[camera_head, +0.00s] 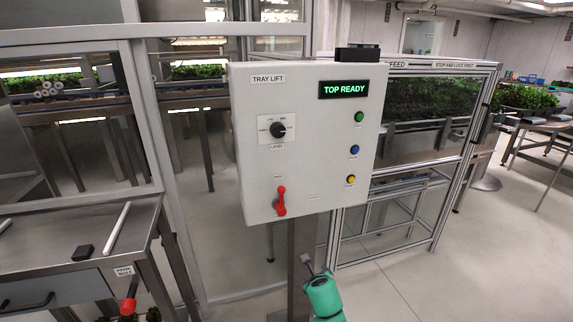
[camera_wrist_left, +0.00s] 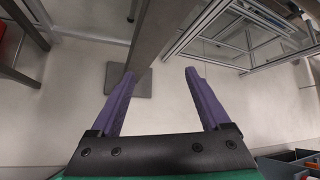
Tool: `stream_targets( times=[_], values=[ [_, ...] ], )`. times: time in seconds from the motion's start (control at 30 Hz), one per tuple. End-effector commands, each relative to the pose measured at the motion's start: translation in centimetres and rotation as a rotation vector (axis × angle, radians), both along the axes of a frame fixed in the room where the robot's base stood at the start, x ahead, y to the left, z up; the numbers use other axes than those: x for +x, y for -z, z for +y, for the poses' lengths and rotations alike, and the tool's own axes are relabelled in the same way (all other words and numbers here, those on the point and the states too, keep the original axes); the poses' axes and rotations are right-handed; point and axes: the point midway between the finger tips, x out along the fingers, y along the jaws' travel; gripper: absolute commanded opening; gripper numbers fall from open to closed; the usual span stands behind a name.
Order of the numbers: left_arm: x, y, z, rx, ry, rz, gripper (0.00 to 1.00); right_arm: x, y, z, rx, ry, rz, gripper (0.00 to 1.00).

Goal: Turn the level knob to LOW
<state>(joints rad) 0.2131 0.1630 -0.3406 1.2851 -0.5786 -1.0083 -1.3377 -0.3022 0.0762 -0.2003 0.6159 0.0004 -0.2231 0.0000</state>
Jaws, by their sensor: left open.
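The level knob (camera_head: 278,130) is a round black knob on a white plate marked LEVEL, on the upper left of the grey control box (camera_head: 313,190). Its small position labels and exact pointer direction are too small to read surely. The box display (camera_head: 343,89) reads TOP READY in green. My green left gripper (camera_head: 317,268) is below the box, beside its post, well below and apart from the knob. In the left wrist view, its two purple fingers (camera_wrist_left: 160,78) are spread and empty above the floor. My right gripper is not in view.
A red lever (camera_head: 280,200) sits below the knob. Green, blue and yellow buttons (camera_head: 354,151) line the box's right side. The post (camera_head: 301,265) stands beneath the box. A metal bench (camera_head: 75,262) is at left; a framed glass enclosure (camera_head: 430,110) is at right.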

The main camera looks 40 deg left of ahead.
Motion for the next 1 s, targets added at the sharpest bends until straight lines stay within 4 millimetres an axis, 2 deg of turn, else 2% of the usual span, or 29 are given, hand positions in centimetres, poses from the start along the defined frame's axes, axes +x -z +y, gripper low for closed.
stream_targets(
  times=[0.03,0.07,0.1,0.17,0.2,0.3,0.4,0.5,0.67,0.9,1.0],
  values=[
    [2.5,-7.7,0.3,0.173,0.061,-0.035,0.80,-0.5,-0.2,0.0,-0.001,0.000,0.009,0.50],
    [3.3,-12.3,0.6,0.292,0.088,-0.040,0.80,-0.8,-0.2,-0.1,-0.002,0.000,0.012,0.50],
    [3.6,-18.5,0.9,0.443,0.102,-0.042,0.80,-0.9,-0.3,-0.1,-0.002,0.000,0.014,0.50],
    [2.7,-26.8,1.2,0.642,0.089,-0.027,0.80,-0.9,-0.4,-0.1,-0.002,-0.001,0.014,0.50],
    [1.4,-31.5,1.4,0.749,0.062,-0.010,0.80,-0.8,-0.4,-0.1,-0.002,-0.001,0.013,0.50],
    [-2.5,-39.5,1.6,0.917,-0.015,0.046,0.80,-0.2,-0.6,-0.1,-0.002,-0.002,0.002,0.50],
    [-5.1,-42.8,1.7,0.983,-0.062,0.089,0.80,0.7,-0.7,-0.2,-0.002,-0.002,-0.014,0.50],
    [-5.3,-43.4,2.4,0.997,-0.073,0.106,0.80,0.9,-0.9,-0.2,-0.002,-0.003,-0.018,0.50],
    [-3.6,-43.5,5.2,0.998,-0.072,0.110,0.80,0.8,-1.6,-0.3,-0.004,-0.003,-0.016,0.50],
    [-0.2,-43.4,10.8,0.996,-0.070,0.109,0.80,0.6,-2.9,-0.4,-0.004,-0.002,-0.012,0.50],
    [0.9,-43.4,12.7,0.996,-0.070,0.108,0.80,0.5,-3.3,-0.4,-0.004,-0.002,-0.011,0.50]
  ],
)
